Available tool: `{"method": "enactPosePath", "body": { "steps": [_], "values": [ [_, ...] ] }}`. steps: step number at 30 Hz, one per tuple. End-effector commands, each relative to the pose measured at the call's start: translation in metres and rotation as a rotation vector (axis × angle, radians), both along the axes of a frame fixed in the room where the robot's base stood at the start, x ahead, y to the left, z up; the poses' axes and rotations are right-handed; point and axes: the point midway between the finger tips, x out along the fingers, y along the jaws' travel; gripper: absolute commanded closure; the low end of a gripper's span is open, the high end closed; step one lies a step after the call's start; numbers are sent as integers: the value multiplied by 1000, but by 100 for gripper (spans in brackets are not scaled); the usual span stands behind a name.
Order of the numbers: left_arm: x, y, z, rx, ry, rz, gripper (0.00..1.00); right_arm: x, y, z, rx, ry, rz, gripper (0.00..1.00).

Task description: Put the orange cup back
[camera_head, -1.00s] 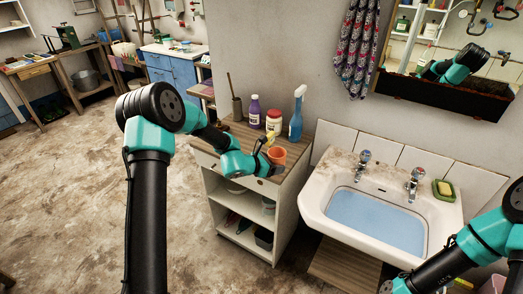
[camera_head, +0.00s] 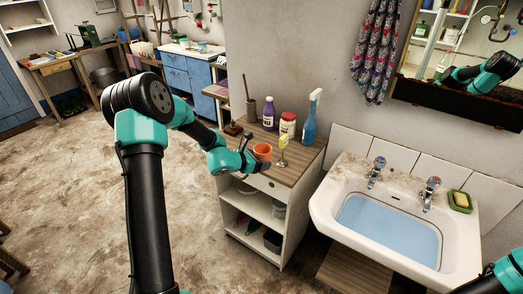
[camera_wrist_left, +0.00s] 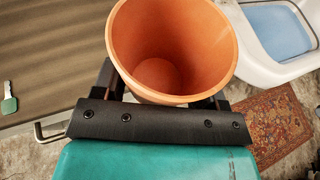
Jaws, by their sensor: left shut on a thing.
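The orange cup (camera_head: 263,151) is between the fingers of my left gripper (camera_head: 256,160), which is shut on it. It is by the front left part of the cabinet's wooden top (camera_head: 287,172). In the left wrist view the cup (camera_wrist_left: 172,72) is open side toward the camera and looks empty. The cabinet top (camera_wrist_left: 50,50) lies beyond it to the left, and the cup appears clear of it. My right gripper is out of view; only part of that arm shows at the lower right.
A yellow-topped object (camera_head: 282,145) stands right of the cup. A purple bottle (camera_head: 269,113), a white jar with red lid (camera_head: 287,124) and a blue spray bottle (camera_head: 311,120) stand behind. The sink (camera_head: 335,195) is to the right.

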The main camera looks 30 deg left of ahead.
Motion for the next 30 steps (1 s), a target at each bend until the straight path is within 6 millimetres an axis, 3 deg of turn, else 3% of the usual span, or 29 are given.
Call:
{"method": "enactPosePath", "body": {
  "steps": [21, 30],
  "values": [
    [110, 67, -12, 2, -2, 0, 62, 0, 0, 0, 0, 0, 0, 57],
    [131, 80, -14, 1, 0, 0, 62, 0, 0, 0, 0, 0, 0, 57]
  ]
}}
